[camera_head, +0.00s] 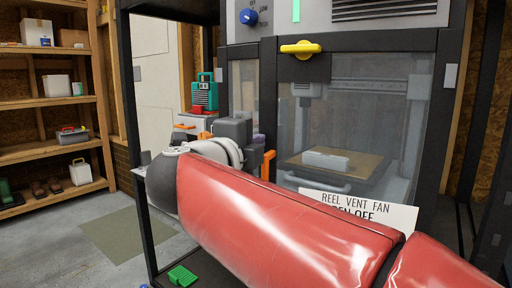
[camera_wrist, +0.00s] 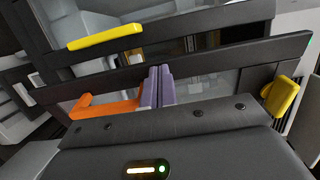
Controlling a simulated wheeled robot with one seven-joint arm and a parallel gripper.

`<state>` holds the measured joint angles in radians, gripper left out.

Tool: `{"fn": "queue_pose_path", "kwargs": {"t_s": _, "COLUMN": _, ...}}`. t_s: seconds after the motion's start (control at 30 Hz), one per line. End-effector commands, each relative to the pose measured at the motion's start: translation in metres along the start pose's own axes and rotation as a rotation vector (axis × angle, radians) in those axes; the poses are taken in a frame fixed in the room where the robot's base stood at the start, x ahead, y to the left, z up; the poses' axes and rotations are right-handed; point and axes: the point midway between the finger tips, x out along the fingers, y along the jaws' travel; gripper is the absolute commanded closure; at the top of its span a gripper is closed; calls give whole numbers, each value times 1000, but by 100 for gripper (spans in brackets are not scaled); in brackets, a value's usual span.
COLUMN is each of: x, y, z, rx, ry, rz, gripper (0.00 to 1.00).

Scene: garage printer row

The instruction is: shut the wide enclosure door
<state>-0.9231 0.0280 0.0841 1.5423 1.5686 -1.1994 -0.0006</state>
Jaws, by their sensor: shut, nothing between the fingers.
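The enclosure (camera_head: 440,70) has a dark frame and clear panes. Its wide front pane (camera_head: 340,110) shows a bed with a white block inside. A yellow latch (camera_head: 300,48) sits at the frame's top left. An orange handle (camera_head: 269,165) stands at the pane's left edge; an orange handle also shows in the wrist view (camera_wrist: 95,106). I cannot tell how far the door stands open. My gripper's purple fingers (camera_wrist: 158,88) are shut and empty, pointing at the dark frame, right of the orange handle. Contact is unclear. My red arm hides the enclosure's lower front.
A white sign (camera_head: 360,208) about a vent fan is partly hidden by my arm. A black rack post (camera_head: 130,130) stands left of the enclosure. A green and a red item (camera_head: 204,95) sit behind my wrist. Wooden shelves (camera_head: 50,100) line the left; floor before them is mostly clear.

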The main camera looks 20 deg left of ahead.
Motion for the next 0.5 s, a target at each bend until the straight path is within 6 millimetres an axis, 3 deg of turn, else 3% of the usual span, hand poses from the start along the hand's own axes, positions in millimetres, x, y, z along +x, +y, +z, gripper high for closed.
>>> {"fn": "queue_pose_path", "kwargs": {"t_s": 0.5, "x": 11, "y": -1, "z": 0, "rx": -1, "ry": 11, "rz": 1, "gripper": 100}}
